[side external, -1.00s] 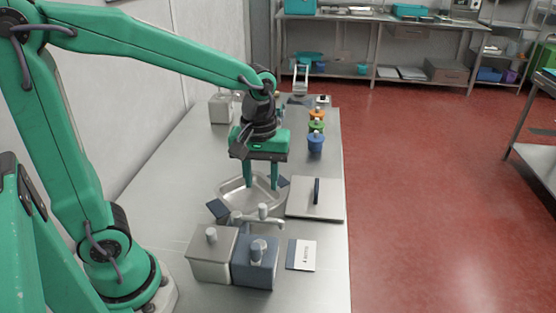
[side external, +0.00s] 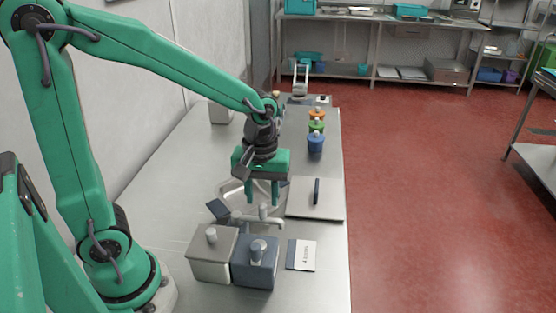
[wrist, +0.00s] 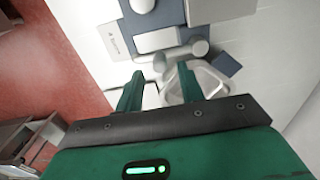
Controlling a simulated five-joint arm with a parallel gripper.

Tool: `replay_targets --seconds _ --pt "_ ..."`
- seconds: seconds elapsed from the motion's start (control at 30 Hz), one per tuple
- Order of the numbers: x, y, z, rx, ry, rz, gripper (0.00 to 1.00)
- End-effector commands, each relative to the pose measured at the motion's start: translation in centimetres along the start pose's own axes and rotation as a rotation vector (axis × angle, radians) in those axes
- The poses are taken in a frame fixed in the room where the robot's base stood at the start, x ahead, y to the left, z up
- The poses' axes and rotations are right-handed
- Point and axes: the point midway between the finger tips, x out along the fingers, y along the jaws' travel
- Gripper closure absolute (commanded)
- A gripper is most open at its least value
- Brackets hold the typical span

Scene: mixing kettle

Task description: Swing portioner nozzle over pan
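The metal pan (side external: 229,188) sits on the bench, partly hidden behind my gripper; it also shows in the wrist view (wrist: 219,91). The portioner has a grey box (side external: 211,262) and a dark blue box (side external: 256,268). Its pale nozzle arm (side external: 267,222) runs sideways between the boxes and the pan, with an upright knob (side external: 263,210). My gripper (side external: 263,201) is open and empty, pointing down just above and behind the knob. In the wrist view, my gripper's fingers (wrist: 157,78) are apart, with a round pale knob beyond the gap. Contact cannot be told.
A flat plate with a dark handle (side external: 317,191) lies right of the pan. A printed card (side external: 302,254) lies right of the blue box. Orange, green and blue pots (side external: 316,143) stand farther back along the bench's right edge. A wall borders the left side.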

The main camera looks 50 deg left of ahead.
Motion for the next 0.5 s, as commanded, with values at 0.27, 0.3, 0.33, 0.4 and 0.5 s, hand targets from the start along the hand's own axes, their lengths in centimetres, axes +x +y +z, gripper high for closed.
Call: replay_targets --seconds 0.27,0.3,0.33,0.4,0.5 --pt "2.5 0.0 0.0 0.0 -0.002 -0.002 0.62" --pt "2.8 -0.1 0.0 0.0 -0.003 -0.003 0.62" --pt "3.0 -0.1 0.0 0.0 -0.002 -0.003 0.62" --pt "3.6 -0.1 0.0 0.0 -0.002 -0.003 0.62" --pt "3.7 0.0 0.0 0.0 0.0 0.0 0.62"
